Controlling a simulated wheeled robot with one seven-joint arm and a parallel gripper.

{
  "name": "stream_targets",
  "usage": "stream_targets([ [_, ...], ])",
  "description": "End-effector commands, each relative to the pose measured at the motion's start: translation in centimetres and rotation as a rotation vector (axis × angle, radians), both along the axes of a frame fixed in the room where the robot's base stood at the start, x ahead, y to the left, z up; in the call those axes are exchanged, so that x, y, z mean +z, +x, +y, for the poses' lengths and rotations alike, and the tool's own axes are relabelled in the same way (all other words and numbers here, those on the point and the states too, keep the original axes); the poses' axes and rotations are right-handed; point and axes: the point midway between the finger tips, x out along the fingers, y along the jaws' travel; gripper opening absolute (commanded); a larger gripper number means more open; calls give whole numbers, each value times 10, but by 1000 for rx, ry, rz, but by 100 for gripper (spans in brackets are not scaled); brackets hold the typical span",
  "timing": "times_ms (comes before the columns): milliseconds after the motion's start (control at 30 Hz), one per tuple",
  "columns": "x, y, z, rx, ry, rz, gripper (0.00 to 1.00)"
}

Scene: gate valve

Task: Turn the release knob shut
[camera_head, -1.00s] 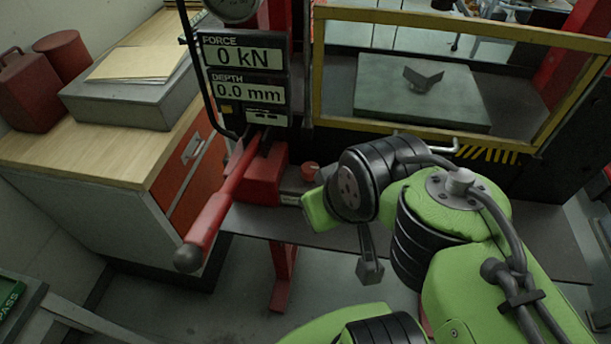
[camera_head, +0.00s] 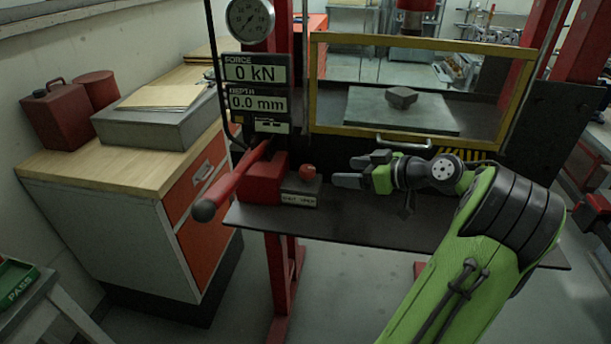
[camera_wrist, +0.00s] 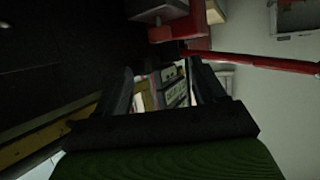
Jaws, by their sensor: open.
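The release knob (camera_head: 307,172) is a small round red knob on a grey labelled block (camera_head: 299,193), beside the red pump body (camera_head: 262,180). The red pump lever (camera_head: 234,182) slopes down to the left and ends in a dark ball. My gripper (camera_head: 355,172) points left, its grey fingers apart and empty, a short way to the right of the knob and not touching it. In the wrist view my gripper (camera_wrist: 162,78) also shows open, with the red lever (camera_wrist: 268,62) at upper right. I cannot make out the knob surely there.
The yellow-framed guard (camera_head: 320,90) with a handle (camera_head: 404,143) stands behind my gripper. The display panel (camera_head: 257,95) reads 0 kN and 0.0 mm. The dark shelf (camera_head: 330,213) in front of the block is clear. A wooden-topped cabinet (camera_head: 80,168) stands left.

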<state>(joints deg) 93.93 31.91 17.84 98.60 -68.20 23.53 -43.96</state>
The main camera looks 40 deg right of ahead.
Motion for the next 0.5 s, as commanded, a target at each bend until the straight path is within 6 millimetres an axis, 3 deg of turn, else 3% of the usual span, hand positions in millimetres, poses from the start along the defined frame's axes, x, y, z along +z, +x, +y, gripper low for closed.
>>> stream_targets([
  [300,-33,74,16,4,3,3,70],
  [500,-46,105,21,1,3,4,70],
])
